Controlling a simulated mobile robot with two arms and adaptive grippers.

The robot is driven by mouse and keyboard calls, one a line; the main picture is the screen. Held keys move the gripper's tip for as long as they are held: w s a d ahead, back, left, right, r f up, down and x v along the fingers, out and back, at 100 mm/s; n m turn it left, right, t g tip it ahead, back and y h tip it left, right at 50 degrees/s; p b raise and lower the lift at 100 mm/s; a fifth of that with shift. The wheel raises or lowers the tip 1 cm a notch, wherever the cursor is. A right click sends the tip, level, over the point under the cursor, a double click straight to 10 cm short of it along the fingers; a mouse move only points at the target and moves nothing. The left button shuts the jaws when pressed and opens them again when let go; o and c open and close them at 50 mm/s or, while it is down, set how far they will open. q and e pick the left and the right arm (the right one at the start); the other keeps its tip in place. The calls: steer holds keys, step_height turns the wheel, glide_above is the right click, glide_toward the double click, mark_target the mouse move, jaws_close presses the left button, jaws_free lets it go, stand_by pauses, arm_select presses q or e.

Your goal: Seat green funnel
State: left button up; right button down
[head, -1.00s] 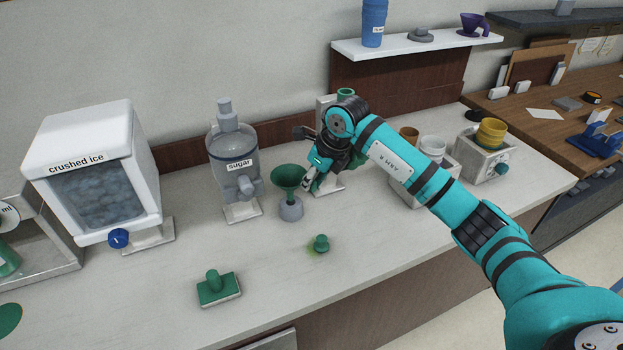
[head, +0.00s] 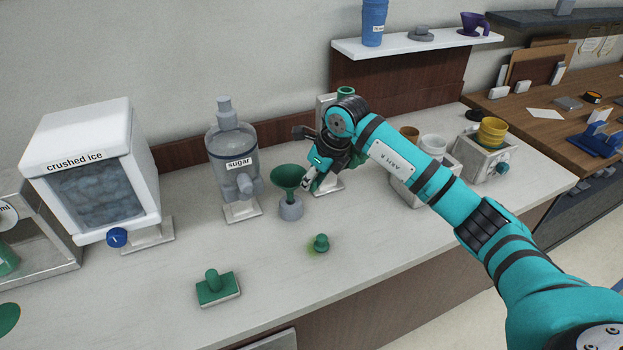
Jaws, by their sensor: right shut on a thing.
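The green funnel (head: 287,175) is upright, with its wide mouth up and its narrow stem over a small grey round holder (head: 291,209) on the counter. The stem's lower end meets or enters the holder's top; I cannot tell how deep it sits. My right gripper (head: 307,183) is at the right side of the funnel, shut on it, just below the rim. The gripper's body partly hides the dispenser behind it. My left gripper is out of view.
A sugar dispenser (head: 232,170) stands behind and left of the funnel, and a crushed ice box (head: 95,170) further left. A small green knobbed piece (head: 320,243) and a green stamp-like block (head: 217,288) lie in front. Cups (head: 432,145) stand right, beyond my arm.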

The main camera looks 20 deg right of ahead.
mark_target(313, 191)
steer(key=shift+f+b, duration=1.6)
steer(key=shift+f, duration=0.75)
steer(key=c, duration=1.2)
jaws_free()
step_height(313, 191, up, 10)
